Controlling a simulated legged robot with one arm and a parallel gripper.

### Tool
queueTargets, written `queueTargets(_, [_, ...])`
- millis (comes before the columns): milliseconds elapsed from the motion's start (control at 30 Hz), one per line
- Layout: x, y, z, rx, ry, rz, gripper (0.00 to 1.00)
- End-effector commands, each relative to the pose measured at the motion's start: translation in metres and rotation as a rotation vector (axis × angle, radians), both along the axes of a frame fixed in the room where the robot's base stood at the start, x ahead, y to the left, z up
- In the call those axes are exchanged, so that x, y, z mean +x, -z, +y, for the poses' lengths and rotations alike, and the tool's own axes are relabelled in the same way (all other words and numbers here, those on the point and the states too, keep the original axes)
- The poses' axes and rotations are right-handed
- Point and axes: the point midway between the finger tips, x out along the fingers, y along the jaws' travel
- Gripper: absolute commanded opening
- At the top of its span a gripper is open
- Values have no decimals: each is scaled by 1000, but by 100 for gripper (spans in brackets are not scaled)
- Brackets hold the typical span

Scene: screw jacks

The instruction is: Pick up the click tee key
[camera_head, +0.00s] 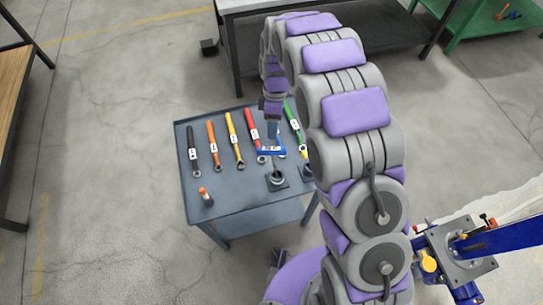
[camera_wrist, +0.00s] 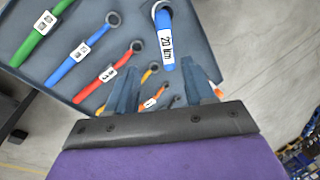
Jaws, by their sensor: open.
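The click tee key (camera_head: 266,151) has a blue crossbar handle with a white label. It stands over a small dark holder (camera_head: 277,181) near the front right of the grey-blue tool table (camera_head: 238,198). In the wrist view its blue handle (camera_wrist: 167,52) shows a "20 Nm" label, and its near end appears between my fingertips. My gripper (camera_wrist: 160,68) is open and empty, with one finger on each side of that end in the picture. In the head view my gripper (camera_head: 272,127) hangs just above the handle. I cannot tell whether it touches.
Black (camera_head: 192,145), orange (camera_head: 213,145), yellow (camera_head: 234,138), red (camera_head: 253,130) and green (camera_head: 293,120) wrenches lie on the table beside the key. A blue wrench is partly hidden. A small orange-topped item (camera_head: 205,196) stands at the front left.

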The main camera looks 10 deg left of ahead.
Motion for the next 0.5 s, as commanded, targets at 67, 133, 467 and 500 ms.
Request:
queueTargets(67, [-6, 17, -3, -1, 2, 6, 53])
queueTargets(133, [-10, 31, -3, -2, 3, 4, 53])
queueTargets(467, [-19, 69, 2, -6, 2, -1, 53])
queueTargets(500, [-20, 70, 1, -5, 3, -1, 53])
